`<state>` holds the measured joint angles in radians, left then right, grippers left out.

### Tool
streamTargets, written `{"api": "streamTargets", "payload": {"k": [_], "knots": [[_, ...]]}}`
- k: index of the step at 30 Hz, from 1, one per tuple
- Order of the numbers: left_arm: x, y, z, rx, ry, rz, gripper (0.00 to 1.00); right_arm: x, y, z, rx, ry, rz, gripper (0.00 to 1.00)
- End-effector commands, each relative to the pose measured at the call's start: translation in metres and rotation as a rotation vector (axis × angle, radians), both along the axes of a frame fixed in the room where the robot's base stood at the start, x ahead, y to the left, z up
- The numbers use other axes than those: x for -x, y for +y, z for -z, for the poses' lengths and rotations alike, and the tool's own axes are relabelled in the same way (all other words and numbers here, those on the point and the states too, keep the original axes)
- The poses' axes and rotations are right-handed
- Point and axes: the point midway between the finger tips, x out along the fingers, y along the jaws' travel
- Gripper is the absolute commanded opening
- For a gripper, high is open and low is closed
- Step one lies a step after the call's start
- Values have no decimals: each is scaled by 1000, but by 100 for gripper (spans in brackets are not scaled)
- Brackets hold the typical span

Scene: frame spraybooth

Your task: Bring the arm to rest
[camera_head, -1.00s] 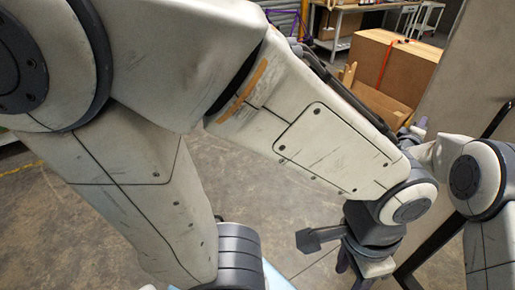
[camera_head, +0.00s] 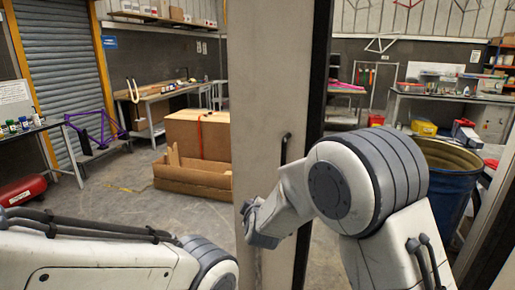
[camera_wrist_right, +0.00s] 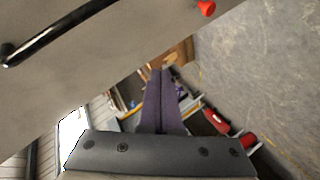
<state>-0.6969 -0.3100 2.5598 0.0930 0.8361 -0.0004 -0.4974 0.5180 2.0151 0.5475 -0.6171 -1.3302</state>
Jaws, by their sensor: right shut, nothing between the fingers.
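My right arm (camera_head: 380,185) fills the centre-right of the head view, bent, with its wrist in front of a pale upright panel. My right gripper (camera_wrist_right: 160,100) shows in the right wrist view as two purple fingers pressed together with nothing between them. In the head view its fingers cannot be made out. My left arm (camera_head: 95,265) lies along the bottom left of the head view. Its gripper is outside the picture.
The pale panel (camera_head: 270,90) with a black handle (camera_head: 285,148) stands close to my right wrist. The handle (camera_wrist_right: 60,32) also crosses the wrist view. A blue drum (camera_head: 450,190) stands right. Cardboard boxes (camera_head: 200,137) sit behind clear floor (camera_head: 150,205).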

Motion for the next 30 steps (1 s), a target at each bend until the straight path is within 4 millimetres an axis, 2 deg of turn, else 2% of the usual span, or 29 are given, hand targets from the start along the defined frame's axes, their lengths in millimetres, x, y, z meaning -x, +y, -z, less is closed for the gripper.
{"api": "streamTargets", "payload": {"k": [1,6,9,12,18,26,27,30], "knots": [[0,0,0,0,0,0,50,13,-30,4,-87,99,44,0],[0,0,0,0,0,0,50,87,-109,37,-347,459,266,0],[0,0,0,0,0,0,50,126,-138,50,-432,596,400,0],[0,0,0,0,0,0,50,159,-160,58,-486,692,515,0],[0,0,0,0,0,0,50,213,-191,69,-554,819,714,0],[0,0,0,0,0,0,50,275,-222,77,-606,929,956,0],[0,0,0,0,0,0,50,275,-210,73,-588,938,918,0],[0,0,0,0,0,0,50,282,-191,68,-554,967,866,0]]}}
